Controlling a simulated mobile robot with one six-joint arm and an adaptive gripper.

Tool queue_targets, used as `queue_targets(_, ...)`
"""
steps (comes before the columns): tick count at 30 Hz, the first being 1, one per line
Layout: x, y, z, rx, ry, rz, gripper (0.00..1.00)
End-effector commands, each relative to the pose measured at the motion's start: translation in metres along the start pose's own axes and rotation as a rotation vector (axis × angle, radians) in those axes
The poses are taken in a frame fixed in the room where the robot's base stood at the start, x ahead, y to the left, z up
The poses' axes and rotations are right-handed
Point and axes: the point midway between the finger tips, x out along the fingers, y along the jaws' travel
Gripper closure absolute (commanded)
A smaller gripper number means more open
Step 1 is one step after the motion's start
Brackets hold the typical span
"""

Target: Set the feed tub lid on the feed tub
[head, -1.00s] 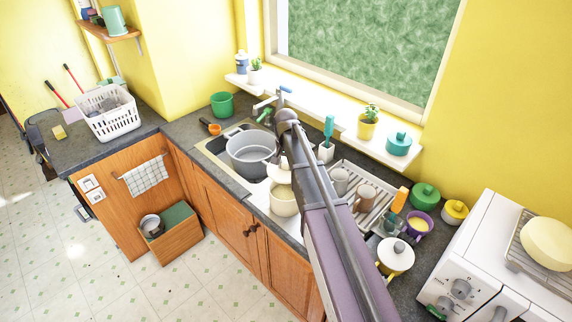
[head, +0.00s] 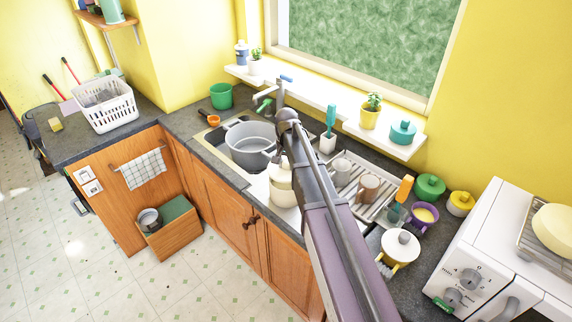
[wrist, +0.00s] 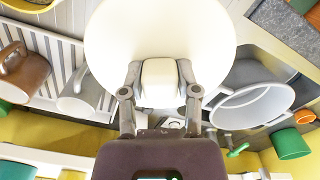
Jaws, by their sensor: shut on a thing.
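The feed tub lid (wrist: 160,30) is a cream disc with a block-shaped handle. My gripper (wrist: 160,78) is shut on that handle, one finger on each side. In the head view the lid (head: 279,174) is directly above the cream feed tub (head: 284,198), which stands by the sink's right side. The lid looks roughly level and very close to the tub's rim; I cannot tell whether they touch. My arm covers part of both in the head view. In the wrist view the lid hides the tub.
A grey pot (head: 250,146) sits in the sink, left of the tub. A dish rack (head: 352,207) with mugs is to the right. The windowsill (head: 310,98) with plants runs behind.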

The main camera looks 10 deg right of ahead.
Motion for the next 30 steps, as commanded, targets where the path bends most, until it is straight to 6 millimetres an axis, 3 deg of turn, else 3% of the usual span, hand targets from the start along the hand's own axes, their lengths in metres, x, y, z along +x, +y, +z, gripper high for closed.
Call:
queue_targets(9,0.016,0.0,0.0,0.0,0.0,0.0,1.0)
queue_targets(30,0.019,-0.001,0.001,-0.002,0.0,0.0,1.0)
